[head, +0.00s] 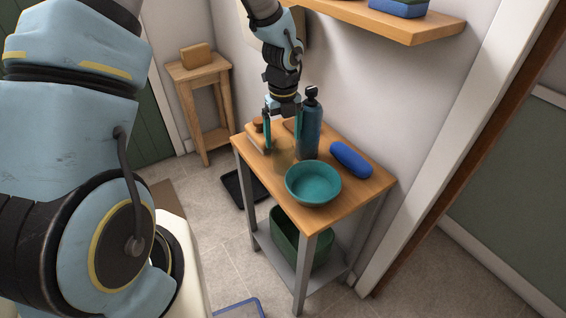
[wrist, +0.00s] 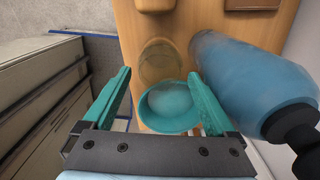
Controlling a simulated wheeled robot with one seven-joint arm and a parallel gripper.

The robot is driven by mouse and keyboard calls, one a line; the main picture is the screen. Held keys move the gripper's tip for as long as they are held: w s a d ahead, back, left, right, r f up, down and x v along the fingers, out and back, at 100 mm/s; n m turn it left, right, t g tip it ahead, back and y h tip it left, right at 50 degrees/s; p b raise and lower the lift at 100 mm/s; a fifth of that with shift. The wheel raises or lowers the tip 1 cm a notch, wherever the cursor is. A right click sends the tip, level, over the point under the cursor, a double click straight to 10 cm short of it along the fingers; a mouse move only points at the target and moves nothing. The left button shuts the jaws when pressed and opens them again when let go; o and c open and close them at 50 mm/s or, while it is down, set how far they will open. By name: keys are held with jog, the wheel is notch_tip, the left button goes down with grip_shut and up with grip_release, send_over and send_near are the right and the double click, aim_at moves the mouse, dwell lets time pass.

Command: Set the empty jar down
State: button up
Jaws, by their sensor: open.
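The empty jar (head: 283,160) is see-through and faintly amber. It stands upright on the wooden bench top (head: 345,195), behind and left of the teal bowl (head: 313,184). In the wrist view the jar (wrist: 160,62) shows just beyond my fingertips, with the bowl (wrist: 168,108) seen between the fingers. My gripper (head: 281,138) points down over the jar with its teal fingers spread apart, and nothing is held between them. In the wrist view my gripper (wrist: 161,74) is also wide open. Whether a finger touches the jar is unclear.
A blue bottle (head: 308,130) stands close to the right of my gripper, with a blue roll-shaped item (head: 350,159) beyond it. A brown brush-like item (head: 257,128) lies at the back left. A green bin (head: 291,240) sits on the lower shelf. Bare bench top lies around the bowl.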

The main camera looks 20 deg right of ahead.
aim_at(283, 153)
jog(key=shift+f+b, duration=2.95)
jog(key=shift+f, duration=0.5)
jog(key=shift+r, duration=0.1)
jog(key=c, duration=1.4)
jog(key=shift+o, duration=0.2)
jog(key=shift+r, duration=0.1)
